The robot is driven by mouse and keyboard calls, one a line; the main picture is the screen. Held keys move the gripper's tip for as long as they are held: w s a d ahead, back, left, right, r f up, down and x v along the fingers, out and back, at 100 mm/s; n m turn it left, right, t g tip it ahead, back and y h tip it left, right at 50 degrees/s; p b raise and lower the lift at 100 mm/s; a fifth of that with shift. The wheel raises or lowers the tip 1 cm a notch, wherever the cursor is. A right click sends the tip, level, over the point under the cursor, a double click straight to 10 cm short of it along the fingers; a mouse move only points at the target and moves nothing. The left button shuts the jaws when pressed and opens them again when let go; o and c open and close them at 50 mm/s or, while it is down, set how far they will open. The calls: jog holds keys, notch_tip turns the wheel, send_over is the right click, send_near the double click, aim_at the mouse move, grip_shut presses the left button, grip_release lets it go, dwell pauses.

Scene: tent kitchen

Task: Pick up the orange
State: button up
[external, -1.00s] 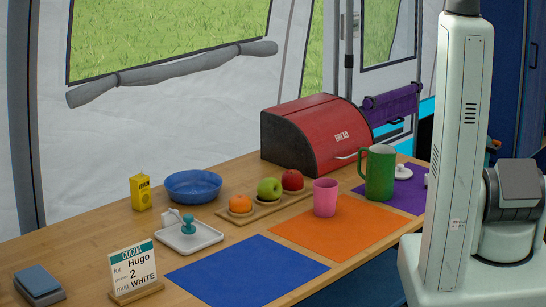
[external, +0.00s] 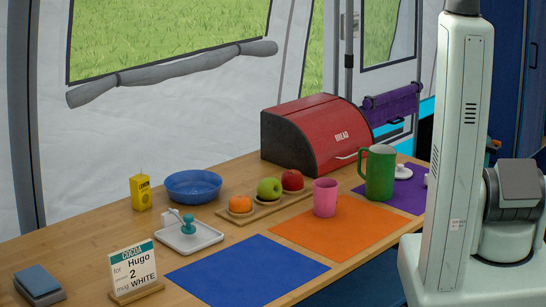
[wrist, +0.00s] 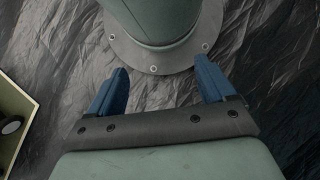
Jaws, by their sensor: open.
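The orange (external: 240,204) sits at the left end of a wooden tray (external: 229,218) on the table, with a green apple (external: 269,189) and a red apple (external: 292,180) in line to its right. My gripper (wrist: 160,80) shows only in the wrist view, with two blue fingers apart and nothing between them. Beyond the fingers are a grey-green round base with a bolted flange and a dark crinkled floor. The orange is not in the wrist view. My gripper is not in the external view.
A blue bowl (external: 193,186) and yellow carton (external: 141,192) stand behind the orange. A white tray (external: 205,240) with a teal-handled item is in front-left. A pink mug (external: 325,198), green pitcher (external: 378,173) and red bread box (external: 318,134) stand right. The blue mat (external: 248,272) is bare.

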jog(key=shift+o, duration=0.8)
